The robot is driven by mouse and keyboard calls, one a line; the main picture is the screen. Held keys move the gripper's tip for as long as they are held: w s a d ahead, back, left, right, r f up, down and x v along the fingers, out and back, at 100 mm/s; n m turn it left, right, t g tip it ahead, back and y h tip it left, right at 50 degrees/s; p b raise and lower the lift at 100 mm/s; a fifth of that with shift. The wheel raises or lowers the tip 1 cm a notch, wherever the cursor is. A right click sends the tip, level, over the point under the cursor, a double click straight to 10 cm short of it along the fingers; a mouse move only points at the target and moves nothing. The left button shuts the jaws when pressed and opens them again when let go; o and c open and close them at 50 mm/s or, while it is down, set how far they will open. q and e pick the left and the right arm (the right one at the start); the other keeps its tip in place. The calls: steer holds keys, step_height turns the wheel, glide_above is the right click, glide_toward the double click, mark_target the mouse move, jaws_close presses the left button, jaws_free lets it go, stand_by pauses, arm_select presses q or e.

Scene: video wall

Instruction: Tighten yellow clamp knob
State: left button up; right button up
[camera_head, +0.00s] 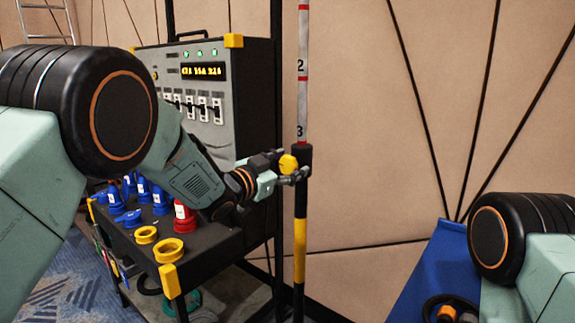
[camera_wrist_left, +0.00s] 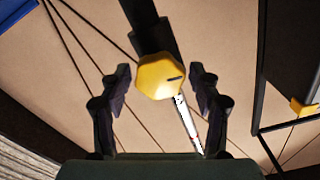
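The yellow clamp knob (camera_head: 288,163) sits on the side of an upright pole, at the black collar (camera_head: 301,155) below the white marked section. In the left wrist view the knob (camera_wrist_left: 160,77) is faceted with a dark slot mark on its face. My left gripper (camera_head: 291,166) is at the knob, with one finger on each side of it. In the left wrist view the fingers (camera_wrist_left: 160,70) are open, with a small gap on both sides of the knob. My right arm shows at the lower right, but its gripper is out of view.
A black cart (camera_head: 215,245) left of the pole holds blue connectors (camera_head: 161,197), a red one (camera_head: 184,217) and yellow rings (camera_head: 169,251). A control box (camera_head: 245,100) stands behind. A blue surface (camera_head: 430,265) with cables is at lower right.

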arm_select(q)
steer(key=shift+f, duration=0.1)
steer(key=v, duration=1.2)
stand_by(0.4)
